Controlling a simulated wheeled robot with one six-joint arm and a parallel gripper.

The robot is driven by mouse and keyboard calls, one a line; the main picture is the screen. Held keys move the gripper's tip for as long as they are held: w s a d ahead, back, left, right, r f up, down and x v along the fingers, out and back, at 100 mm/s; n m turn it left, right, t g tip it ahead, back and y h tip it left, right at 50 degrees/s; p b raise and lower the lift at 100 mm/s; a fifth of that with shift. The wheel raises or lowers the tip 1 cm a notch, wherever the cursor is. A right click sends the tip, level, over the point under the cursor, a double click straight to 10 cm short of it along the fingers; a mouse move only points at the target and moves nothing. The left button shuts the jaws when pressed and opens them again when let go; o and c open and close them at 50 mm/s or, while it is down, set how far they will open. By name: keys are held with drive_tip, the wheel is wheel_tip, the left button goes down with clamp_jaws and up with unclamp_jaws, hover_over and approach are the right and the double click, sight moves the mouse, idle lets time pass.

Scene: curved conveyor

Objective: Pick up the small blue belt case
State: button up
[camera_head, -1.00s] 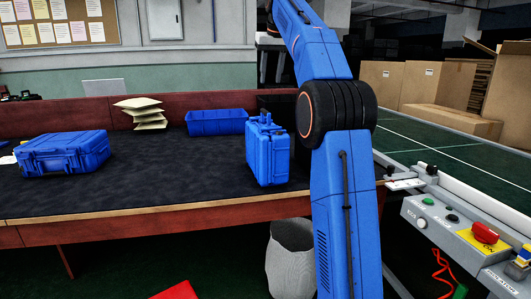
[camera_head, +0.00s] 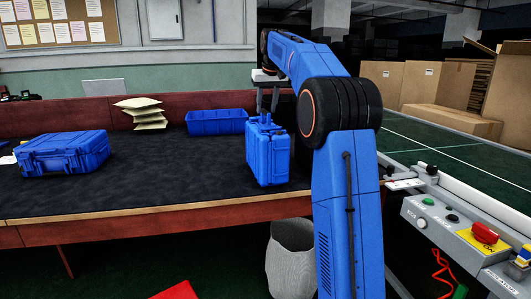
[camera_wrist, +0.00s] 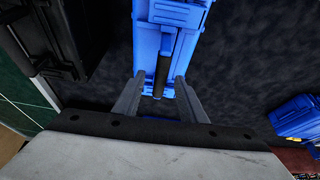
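A small blue case (camera_head: 267,158) stands upright on the dark table top, handle up. It also shows in the wrist view (camera_wrist: 184,40), with its dark handle grip (camera_wrist: 162,68) in the middle. My gripper (camera_head: 267,108) is above this case, pointing down. In the wrist view the two grey fingers (camera_wrist: 158,92) are apart, with the handle between them in the picture and nothing clamped. I cannot tell the exact height gap to the handle. A larger blue case (camera_head: 62,153) lies flat at the left of the table.
A blue bin (camera_head: 216,122) stands at the table's back, and a stack of pale packets (camera_head: 143,113) is left of it. A black case (camera_wrist: 55,40) is beside the blue case in the wrist view. A control panel (camera_head: 465,235) and green conveyor (camera_head: 440,150) are at the right.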

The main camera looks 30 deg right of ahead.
sight(265, 110)
drive_tip(key=shift+x, duration=1.5)
drive_tip(key=shift+a, duration=0.1)
clamp_jaws()
drive_tip(key=shift+r, duration=0.1)
